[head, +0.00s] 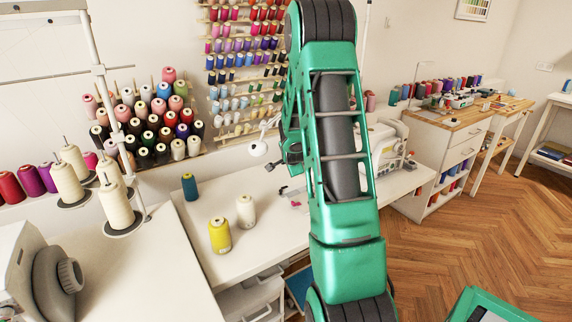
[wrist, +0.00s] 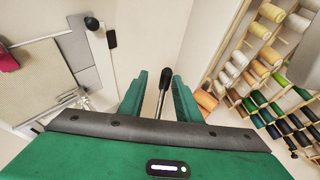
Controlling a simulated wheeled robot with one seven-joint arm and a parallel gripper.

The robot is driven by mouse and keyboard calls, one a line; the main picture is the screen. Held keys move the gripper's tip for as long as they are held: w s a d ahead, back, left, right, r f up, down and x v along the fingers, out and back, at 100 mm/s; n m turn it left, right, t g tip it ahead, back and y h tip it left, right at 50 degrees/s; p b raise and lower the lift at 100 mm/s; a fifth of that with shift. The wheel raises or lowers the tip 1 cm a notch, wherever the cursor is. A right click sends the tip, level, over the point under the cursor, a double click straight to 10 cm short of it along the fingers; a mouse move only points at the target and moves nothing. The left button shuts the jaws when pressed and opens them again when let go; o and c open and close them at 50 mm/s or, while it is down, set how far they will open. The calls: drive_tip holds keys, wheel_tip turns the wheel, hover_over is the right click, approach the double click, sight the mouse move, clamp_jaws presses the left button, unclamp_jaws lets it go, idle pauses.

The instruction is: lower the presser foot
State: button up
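In the wrist view, a thin metal lever with a black knob (wrist: 166,76) stands between the two green fingers of my gripper (wrist: 158,80). It looks like the presser foot lever. The fingers are apart on either side of it, with a visible gap on the left; contact on the right cannot be told. The presser foot itself is not clearly seen. In the head view, a white sewing machine (head: 388,140) stands on the white table (head: 260,235), partly hidden behind my green arm. My gripper is mostly hidden there.
Yellow (head: 220,236), white (head: 246,211) and teal (head: 190,187) spools stand on the table left of my arm. A spool rack (head: 150,125) and a wall thread rack (head: 240,75) are behind. Another machine (head: 35,275) is at left.

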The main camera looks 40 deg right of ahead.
drive_tip(key=shift+w+a, duration=0.2)
drive_tip(key=shift+a+r, duration=0.1)
drive_tip(key=shift+r, duration=0.05)
drive_tip(key=shift+s+a+r, duration=0.15)
drive_tip(key=shift+s+r, duration=0.05)
drive_tip(key=shift+r, duration=0.05)
drive_tip(key=v, duration=0.9)
drive_tip(key=shift+s+r, duration=0.15)
drive_tip(key=shift+s, duration=0.2)
drive_tip(key=shift+a, duration=0.15)
